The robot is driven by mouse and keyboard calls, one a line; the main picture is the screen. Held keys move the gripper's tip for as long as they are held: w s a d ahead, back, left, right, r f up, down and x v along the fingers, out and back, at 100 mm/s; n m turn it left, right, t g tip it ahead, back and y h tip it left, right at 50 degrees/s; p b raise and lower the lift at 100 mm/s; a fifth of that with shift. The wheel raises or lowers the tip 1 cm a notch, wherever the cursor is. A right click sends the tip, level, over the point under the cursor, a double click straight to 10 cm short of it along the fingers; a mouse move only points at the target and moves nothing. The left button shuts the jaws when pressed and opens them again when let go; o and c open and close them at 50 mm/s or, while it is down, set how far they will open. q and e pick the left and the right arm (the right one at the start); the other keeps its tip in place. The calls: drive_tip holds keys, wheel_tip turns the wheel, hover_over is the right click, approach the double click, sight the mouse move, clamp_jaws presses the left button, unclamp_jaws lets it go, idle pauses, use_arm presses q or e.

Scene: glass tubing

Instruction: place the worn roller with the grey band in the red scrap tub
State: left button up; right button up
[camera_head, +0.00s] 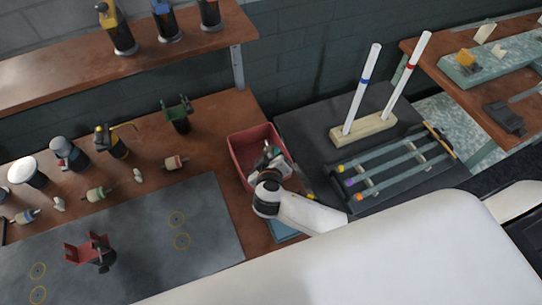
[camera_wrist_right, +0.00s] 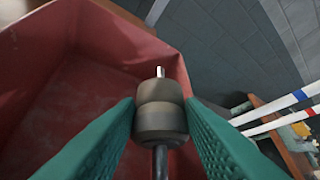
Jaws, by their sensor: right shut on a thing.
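The worn roller (camera_wrist_right: 160,118) is dull grey-brown with a darker grey band around its middle and a metal shaft end. My right gripper (camera_head: 270,160) is over the red scrap tub (camera_head: 241,160). In the right wrist view its two green fingers are shut on the roller from both sides, with the tub's red inner walls (camera_wrist_right: 40,70) behind it. I cannot tell how high the roller is above the tub floor. In the head view the roller is largely hidden by the gripper. My left gripper is not in view.
Rollers with a red band (camera_head: 175,163), a green band (camera_head: 96,194) and a blue band (camera_head: 26,216) lie on the bench. A dark green holder (camera_head: 178,113) stands left of the tub. A black mat with a rack (camera_head: 395,165) and two upright white rods (camera_head: 362,85) is to the right.

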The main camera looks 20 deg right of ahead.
drive_tip(key=shift+f, duration=0.2)
drive_tip(key=o, duration=1)
drive_tip(key=shift+c, duration=0.2)
drive_tip(key=shift+o, duration=0.4)
drive_tip(key=shift+s+f, duration=0.1)
drive_tip(key=shift+f, duration=0.05)
